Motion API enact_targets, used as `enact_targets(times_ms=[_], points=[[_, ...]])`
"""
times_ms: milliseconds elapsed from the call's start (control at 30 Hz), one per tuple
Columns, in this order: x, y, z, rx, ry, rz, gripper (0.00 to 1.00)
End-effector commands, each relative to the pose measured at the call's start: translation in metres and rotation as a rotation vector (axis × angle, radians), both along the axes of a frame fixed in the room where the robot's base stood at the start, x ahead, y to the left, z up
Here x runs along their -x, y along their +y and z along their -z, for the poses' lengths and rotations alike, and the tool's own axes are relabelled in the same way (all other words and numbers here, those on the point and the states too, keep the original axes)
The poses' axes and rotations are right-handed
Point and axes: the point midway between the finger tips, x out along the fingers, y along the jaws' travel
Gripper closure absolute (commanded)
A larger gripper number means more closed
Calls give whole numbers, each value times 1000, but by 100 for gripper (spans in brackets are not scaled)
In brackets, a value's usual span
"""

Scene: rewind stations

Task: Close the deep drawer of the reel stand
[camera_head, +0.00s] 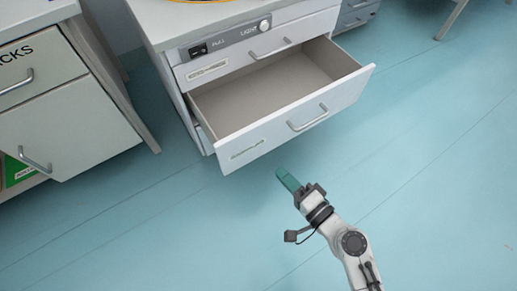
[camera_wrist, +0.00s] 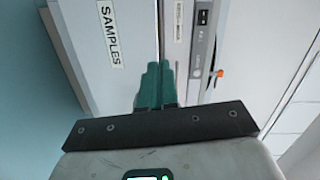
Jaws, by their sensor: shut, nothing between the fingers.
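The reel stand (camera_head: 178,72) is a white cabinet at the top middle of the head view. Its deep drawer (camera_head: 303,117) is pulled well out, and its grey inside looks empty. The drawer front has a bar handle (camera_head: 307,117) and a label. In the wrist view the drawer front (camera_wrist: 100,60) fills the left, with a SAMPLES label, turned sideways. My gripper (camera_head: 283,174) has teal fingers, shut and empty, in front of and below the drawer front in the picture. They also show in the wrist view (camera_wrist: 155,70). A gap shows between fingers and drawer in the head view.
The shallower drawer (camera_head: 270,49) above looks shut, under a panel with a switch and a LIGHT knob (camera_head: 265,25). Another cabinet (camera_head: 70,130) stands at the left. The blue floor (camera_head: 430,170) is clear on the right and in front.

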Motion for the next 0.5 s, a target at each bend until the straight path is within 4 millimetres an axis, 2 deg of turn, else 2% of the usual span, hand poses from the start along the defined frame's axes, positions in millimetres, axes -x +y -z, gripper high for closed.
enact_targets(times_ms=[33, 133, 367, 500], points=[[-4, -1, 16, -47, 9, 32, 100], [-10, -4, 23, -116, 24, 81, 100], [-22, -2, 22, -154, 33, 109, 100], [-40, 10, 20, -154, 31, 108, 100]])
